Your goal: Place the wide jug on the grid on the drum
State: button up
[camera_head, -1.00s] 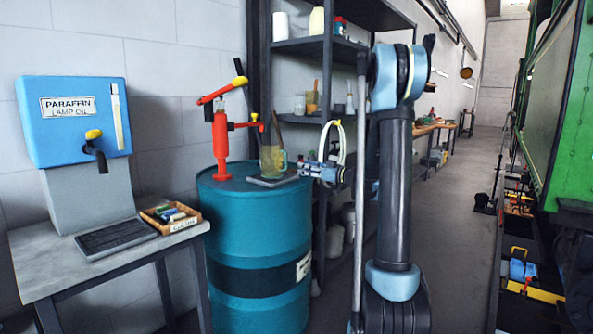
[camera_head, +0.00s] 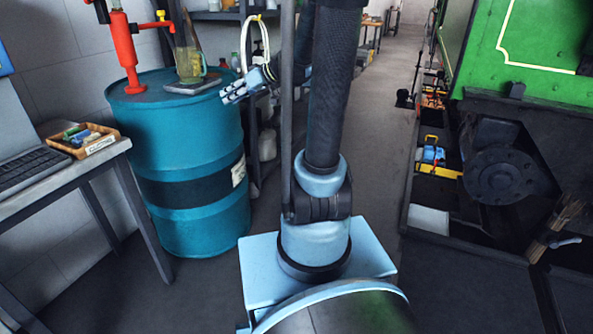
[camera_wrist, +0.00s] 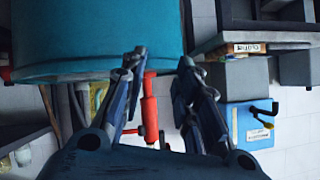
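The wide jug (camera_head: 189,66), of greenish see-through glass with a handle on its right, stands upright on the dark flat grid (camera_head: 200,85). The grid lies on top of the teal drum (camera_head: 185,130). My gripper (camera_head: 231,94) is to the right of the jug and lower, beside the drum's upper edge, apart from the jug and empty. In the wrist view the picture is upside down and the two fingers (camera_wrist: 161,62) are spread with nothing between them. The drum (camera_wrist: 80,35) fills the upper left there.
A red hand pump (camera_head: 125,50) stands on the drum left of the jug. A table with a wooden tray (camera_head: 82,139) is at the left. Shelves stand behind the drum. The green tram (camera_head: 525,45) is at the right, with open floor between.

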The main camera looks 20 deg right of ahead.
jog(key=s+d+f+m+g+h, duration=0.1)
jog(key=s+d+f+m+h, duration=0.1)
jog(key=s+d+f, duration=0.3)
jog(key=s+d+f+m+g+h, duration=0.1)
jog(key=s+d+f+m+h, duration=0.2)
jog(key=s, duration=1.1)
jog(key=s+d+f+m+g+h, duration=0.1)
jog(key=s+d+f+m+h, duration=0.2)
jog(key=s+d+f+h, duration=0.2)
jog(key=s+d+f, duration=0.1)
jog(key=s+d, duration=0.2)
jog(key=s, duration=0.1)
jog(key=shift+s+f+g, duration=0.3)
jog(key=shift+f+g, duration=0.1)
jog(key=shift+w+a+f, duration=0.2)
jog(key=shift+w+a, duration=0.05)
jog(key=shift+w, duration=0.15)
